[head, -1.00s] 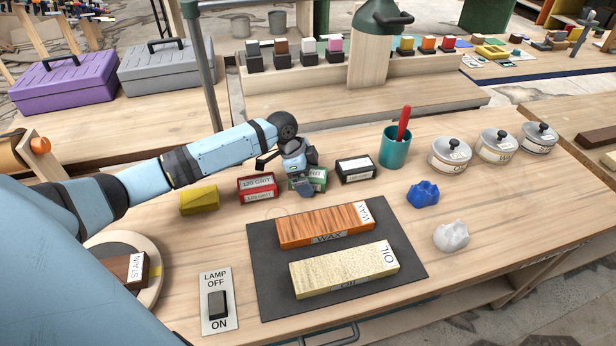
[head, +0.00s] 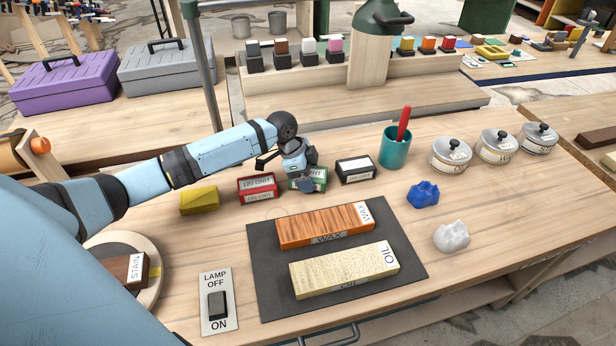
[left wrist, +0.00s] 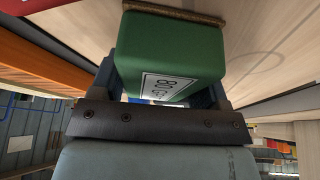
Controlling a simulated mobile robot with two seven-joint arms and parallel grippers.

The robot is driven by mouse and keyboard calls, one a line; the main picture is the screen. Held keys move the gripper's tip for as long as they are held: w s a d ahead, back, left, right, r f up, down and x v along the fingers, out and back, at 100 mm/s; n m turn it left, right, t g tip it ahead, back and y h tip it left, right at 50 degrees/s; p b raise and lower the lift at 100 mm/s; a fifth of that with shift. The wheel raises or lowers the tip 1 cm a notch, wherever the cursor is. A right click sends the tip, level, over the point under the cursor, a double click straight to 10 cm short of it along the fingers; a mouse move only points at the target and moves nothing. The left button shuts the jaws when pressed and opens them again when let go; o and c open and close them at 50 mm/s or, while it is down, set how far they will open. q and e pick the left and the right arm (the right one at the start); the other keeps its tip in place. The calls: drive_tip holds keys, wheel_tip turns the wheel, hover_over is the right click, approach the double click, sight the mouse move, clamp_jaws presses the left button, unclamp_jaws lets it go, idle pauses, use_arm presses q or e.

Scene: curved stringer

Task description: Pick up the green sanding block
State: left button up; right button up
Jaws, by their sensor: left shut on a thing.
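The green sanding block (head: 320,174) sits in the row of sanding blocks, between the red block and the black one. My left gripper (head: 306,180) comes down over it from above and hides much of it. In the left wrist view the green block (left wrist: 172,58) lies between the two fingers, its white "80" label towards the camera. The left gripper (left wrist: 165,85) is shut on it. I cannot tell whether the block is clear of the table. My right gripper is not in view.
The red 120 grit block (head: 257,188) is close on the left, with a yellow block (head: 199,200) beyond it. The black block (head: 355,169) is close on the right, then a teal cup (head: 394,150). A dark mat (head: 262,285) with wax and oil blocks lies in front.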

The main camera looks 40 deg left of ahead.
use_arm(q)
wheel_tip(320, 180, up, 20)
drive_tip(key=p, duration=0.2)
drive_tip(key=shift+r, duration=0.2)
idle(0.3)
